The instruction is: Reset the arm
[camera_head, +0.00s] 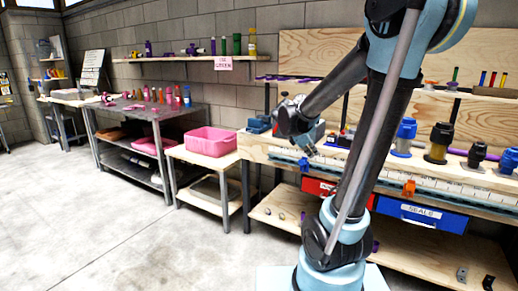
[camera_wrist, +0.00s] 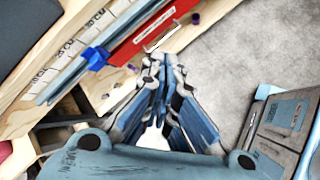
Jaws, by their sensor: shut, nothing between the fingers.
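My arm rises from my base in the head view, bends at the top, and its forearm comes down to the left. My gripper (camera_head: 312,152) hangs at the forearm's end, in front of the wooden workbench (camera_head: 262,143). In the wrist view my gripper (camera_wrist: 157,66) is shut, with its fingers together and nothing seen between them. It points down past the bench's front edge, near a red bin (camera_wrist: 152,37) and a blue clip (camera_wrist: 96,59). Part of the bench behind my arm is hidden.
A blue bin labelled SEALS (camera_head: 421,215) hangs under the bench, right of the red bin (camera_head: 318,188). Several filter-like cylinders, one (camera_head: 438,143) among them, stand on top. A pink tub (camera_head: 211,141) is on a low table at left. The concrete floor (camera_head: 95,215) at left is clear.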

